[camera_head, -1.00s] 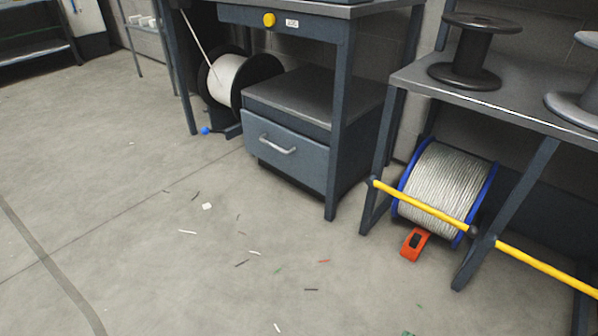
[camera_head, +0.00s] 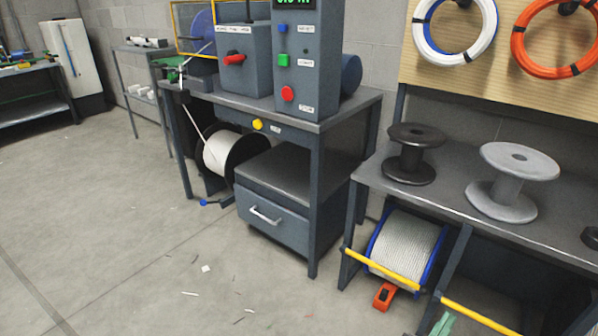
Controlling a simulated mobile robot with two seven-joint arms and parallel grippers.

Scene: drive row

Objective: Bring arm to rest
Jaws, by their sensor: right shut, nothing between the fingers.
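My right gripper (camera_head: 444,319) shows only as a small pale green tip at the bottom edge, right of centre. It is shut and empty, in front of the low shelf frame with the yellow bar. The rest of the right arm is out of the frame. My left gripper and left arm are not in view.
A grey machine bench (camera_head: 290,110) with a drawer (camera_head: 272,222) stands in the middle. A side bench (camera_head: 455,200) carries a black spool (camera_head: 410,165) and a grey spool (camera_head: 508,190). A blue-rimmed cable reel (camera_head: 405,245) and yellow bar (camera_head: 380,270) are low down. Open floor (camera_head: 100,220) lies left.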

